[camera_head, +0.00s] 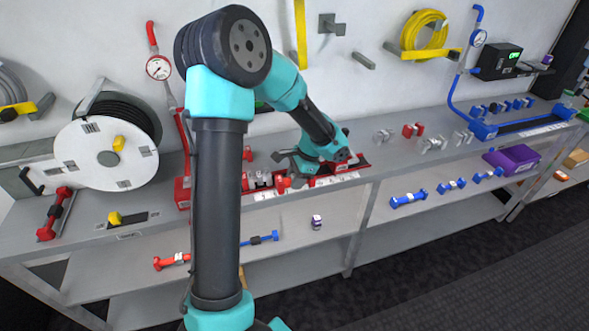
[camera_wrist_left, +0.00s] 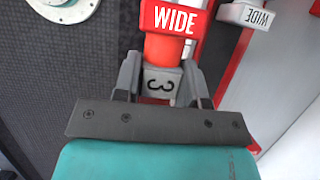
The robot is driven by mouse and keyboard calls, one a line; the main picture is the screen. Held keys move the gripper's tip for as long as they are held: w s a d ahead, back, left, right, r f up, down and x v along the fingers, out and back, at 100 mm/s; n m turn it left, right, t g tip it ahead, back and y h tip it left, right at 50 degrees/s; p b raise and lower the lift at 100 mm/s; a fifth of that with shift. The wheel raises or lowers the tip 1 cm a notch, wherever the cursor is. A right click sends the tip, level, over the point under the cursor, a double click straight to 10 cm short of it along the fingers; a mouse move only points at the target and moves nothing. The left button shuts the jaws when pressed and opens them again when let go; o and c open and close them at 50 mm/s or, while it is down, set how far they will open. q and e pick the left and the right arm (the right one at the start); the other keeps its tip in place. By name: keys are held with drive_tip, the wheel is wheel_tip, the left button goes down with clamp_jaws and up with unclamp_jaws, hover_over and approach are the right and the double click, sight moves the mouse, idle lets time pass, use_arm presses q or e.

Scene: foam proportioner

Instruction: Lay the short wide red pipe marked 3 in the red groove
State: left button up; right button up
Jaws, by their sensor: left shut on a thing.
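My left gripper (camera_head: 293,172) is over the upper shelf at the red station; its arm hides part of the scene. In the left wrist view its two fingers (camera_wrist_left: 158,90) are shut around the grey collar marked 3 of the short red pipe (camera_wrist_left: 163,47). The pipe's red end block reads WIDE. In the head view a small red end (camera_head: 284,183) shows by the fingers. The red-edged rack (camera_head: 345,180) with the red groove lies under and beside the gripper. The groove itself is mostly hidden. My right gripper is not in view.
A white label WIDE (camera_wrist_left: 246,15) is near the pipe in the wrist view. Loose metal and red fittings (camera_head: 413,130) stand to the right on the shelf. A blue rack (camera_head: 520,125) is further right. A hose reel (camera_head: 105,155) stands left.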

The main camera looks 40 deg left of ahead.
use_arm(q)
drive_tip(key=w+a, duration=0.6)
drive_tip(key=shift+a+f, duration=0.15)
drive_tip(key=shift+f, duration=0.2)
drive_tip(key=shift+w, duration=0.1)
drive_tip(key=shift+w+a, duration=0.2)
drive_tip(key=shift+a, duration=0.05)
drive_tip(key=shift+f, duration=1.85)
drive_tip(key=o, duration=1)
drive_tip(key=shift+f, duration=0.1)
drive_tip(key=shift+o, duration=0.2)
drive_tip(key=v, duration=1.2)
